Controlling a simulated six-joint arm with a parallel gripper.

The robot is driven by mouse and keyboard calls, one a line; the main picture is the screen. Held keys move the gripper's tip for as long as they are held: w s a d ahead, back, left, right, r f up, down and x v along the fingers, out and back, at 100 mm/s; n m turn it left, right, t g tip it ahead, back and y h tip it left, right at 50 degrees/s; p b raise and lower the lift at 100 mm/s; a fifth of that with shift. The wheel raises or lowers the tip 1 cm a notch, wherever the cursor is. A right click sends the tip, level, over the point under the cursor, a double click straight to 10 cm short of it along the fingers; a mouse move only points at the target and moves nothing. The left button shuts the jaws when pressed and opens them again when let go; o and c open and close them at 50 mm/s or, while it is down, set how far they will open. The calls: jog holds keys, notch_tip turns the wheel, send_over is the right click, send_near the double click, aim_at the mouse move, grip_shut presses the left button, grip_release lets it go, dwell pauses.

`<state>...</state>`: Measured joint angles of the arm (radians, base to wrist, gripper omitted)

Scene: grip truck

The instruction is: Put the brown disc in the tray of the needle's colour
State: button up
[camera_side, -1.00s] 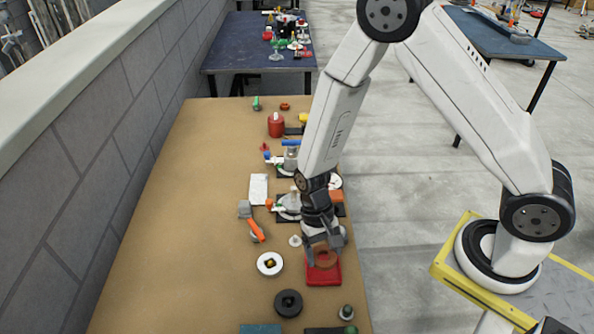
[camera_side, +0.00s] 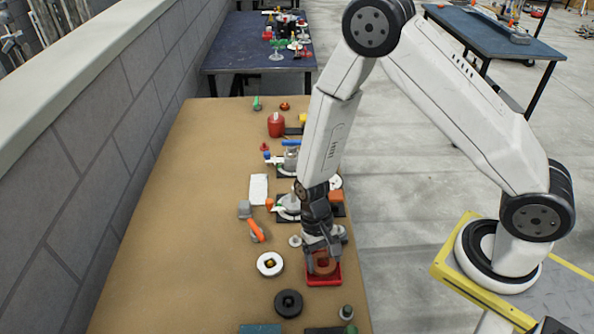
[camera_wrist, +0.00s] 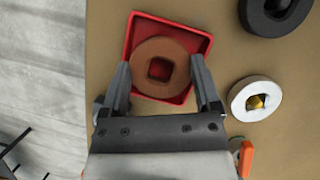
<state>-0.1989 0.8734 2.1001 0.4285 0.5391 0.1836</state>
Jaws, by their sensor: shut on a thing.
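The brown disc (camera_side: 323,267) is a thick ring with a square hole. My gripper (camera_side: 321,259) points down and is shut on it. The wrist view shows the disc (camera_wrist: 145,58) between the two fingers of the gripper (camera_wrist: 160,76), one on each side. The disc is over or inside the red tray (camera_side: 325,282), low down; whether it touches the floor cannot be told. In the wrist view the red tray (camera_wrist: 205,45) shows its rim around most of the disc. I cannot make out the needle or its colour.
A white ring (camera_side: 262,264) and a black ring (camera_side: 288,303) lie left and front of the tray. A teal piece (camera_side: 260,329) lies at the front edge of the view. An orange-handled tool (camera_side: 256,230) lies further back. The table's left side is clear.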

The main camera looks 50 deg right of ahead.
jog(key=shift+f, duration=0.15)
jog(key=o, duration=1)
jog(key=shift+o, duration=0.2)
jog(key=shift+v, duration=0.9)
jog(key=v, duration=1.1)
jog(key=shift+r, duration=0.25)
jog(key=shift+s+a, duration=0.1)
jog(key=s+d+r+n+t+h, duration=0.1)
jog(key=s+d+r+n+t, duration=0.3)
jog(key=d+r+t, duration=0.2)
jog(key=shift+d+r+n+t+h, duration=0.3)
jog(key=shift+d+r+h, duration=0.15)
jog(key=shift+d, duration=0.35)
